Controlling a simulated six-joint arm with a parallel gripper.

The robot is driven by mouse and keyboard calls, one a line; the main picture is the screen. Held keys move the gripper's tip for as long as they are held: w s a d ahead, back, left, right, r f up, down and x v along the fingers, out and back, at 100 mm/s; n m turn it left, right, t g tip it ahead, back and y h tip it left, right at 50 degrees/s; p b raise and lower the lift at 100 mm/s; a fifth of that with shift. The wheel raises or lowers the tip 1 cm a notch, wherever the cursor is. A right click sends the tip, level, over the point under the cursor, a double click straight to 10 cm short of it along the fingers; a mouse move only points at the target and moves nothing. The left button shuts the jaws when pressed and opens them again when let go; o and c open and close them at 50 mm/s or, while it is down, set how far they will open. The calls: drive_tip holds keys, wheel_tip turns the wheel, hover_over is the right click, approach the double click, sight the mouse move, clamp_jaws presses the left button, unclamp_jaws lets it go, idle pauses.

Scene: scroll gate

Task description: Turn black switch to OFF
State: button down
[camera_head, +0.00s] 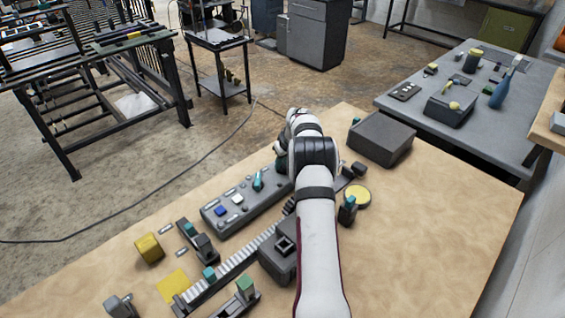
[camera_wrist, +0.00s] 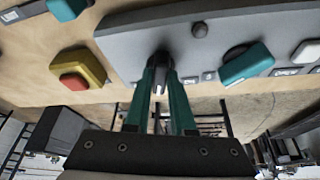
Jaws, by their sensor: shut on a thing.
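The black switch (camera_wrist: 160,57) is a dark knob on the grey control panel (camera_wrist: 125,37) in the wrist view. My gripper (camera_wrist: 161,74) has its two teal fingers shut on the switch, one on each side. The fingers cover part of the knob, so its exact angle and any OFF mark are hard to read. In the head view the panel (camera_head: 212,222) lies on the wooden table, and my arm hides the switch and most of the gripper.
A teal knob (camera_wrist: 246,64) and a white button (camera_wrist: 305,53) sit beside the switch on the panel. A yellow box with a red button (camera_wrist: 75,81) stands nearby. A dark grey box (camera_head: 381,138) is right of my arm. The table's front right is clear.

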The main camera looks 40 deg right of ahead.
drive_tip(key=shift+m, duration=0.4)
drive_tip(key=shift+w+a+m+g+h, duration=0.15)
drive_tip(key=shift+m+h, duration=0.35)
drive_tip(key=shift+m, duration=0.75)
drive_tip(key=shift+s+d+m+g+h, duration=0.1)
drive_tip(key=shift+m+g+h, duration=0.3)
drive_tip(key=shift+m, duration=0.85)
drive_tip(key=c, duration=0.8)
unclamp_jaws()
drive_tip(key=shift+o, duration=0.2)
drive_tip(key=v, duration=1.5)
drive_tip(key=shift+a+r, duration=0.35)
